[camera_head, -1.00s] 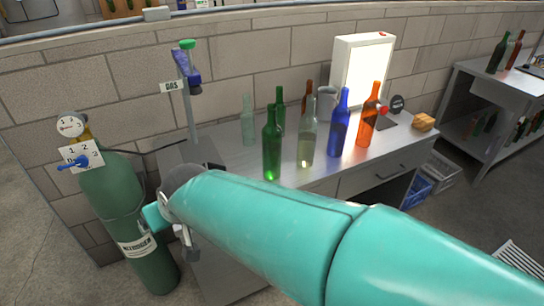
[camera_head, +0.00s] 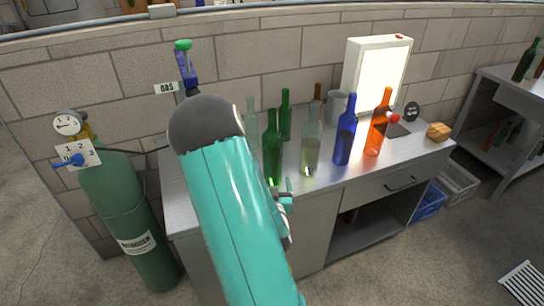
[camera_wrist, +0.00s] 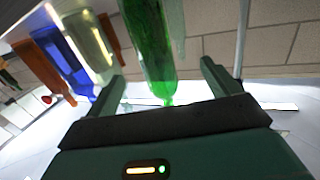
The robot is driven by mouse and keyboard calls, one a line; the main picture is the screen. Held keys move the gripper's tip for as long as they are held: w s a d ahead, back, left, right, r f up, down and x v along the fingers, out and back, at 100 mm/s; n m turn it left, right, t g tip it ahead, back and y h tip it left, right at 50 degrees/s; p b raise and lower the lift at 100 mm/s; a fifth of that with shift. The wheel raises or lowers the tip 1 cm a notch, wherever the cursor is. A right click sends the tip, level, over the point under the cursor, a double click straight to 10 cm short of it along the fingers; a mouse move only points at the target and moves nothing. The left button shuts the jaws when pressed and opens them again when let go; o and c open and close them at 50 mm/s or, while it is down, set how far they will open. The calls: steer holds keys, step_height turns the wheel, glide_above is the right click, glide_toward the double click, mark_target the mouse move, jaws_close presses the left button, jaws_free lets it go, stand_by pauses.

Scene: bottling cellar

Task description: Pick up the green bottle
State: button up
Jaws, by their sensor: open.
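The green bottle (camera_head: 272,148) stands upright at the front of the metal bench, left of a clear bottle (camera_head: 311,145). A second green bottle (camera_head: 286,115) stands behind it, so the task's name fits both. My gripper (camera_head: 287,197) is at the bench's front edge, just below the front green bottle in the picture and partly hidden by my arm. In the wrist view my gripper (camera_wrist: 165,82) is open and empty, its two fingers apart. A green bottle (camera_wrist: 150,45) shows ahead, between the finger directions, with no visible contact.
A blue bottle (camera_head: 345,132) and an orange bottle (camera_head: 378,125) stand to the right, a pale bottle (camera_head: 251,122) behind left. A brown bottle (camera_head: 318,92), grey jug (camera_head: 337,106) and lit box (camera_head: 379,75) are at the back. A gas cylinder (camera_head: 125,215) stands at left.

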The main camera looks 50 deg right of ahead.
mark_target(272, 165)
steer(key=x, duration=0.7)
steer(key=shift+s+d+r, duration=0.1)
steer(key=shift+s+d, duration=0.2)
steer(key=shift+d, duration=0.2)
steer(key=shift+x, duration=3.05)
steer(key=shift+s+d, duration=0.1)
steer(key=c, duration=1.4)
steer(key=shift+r, duration=0.1)
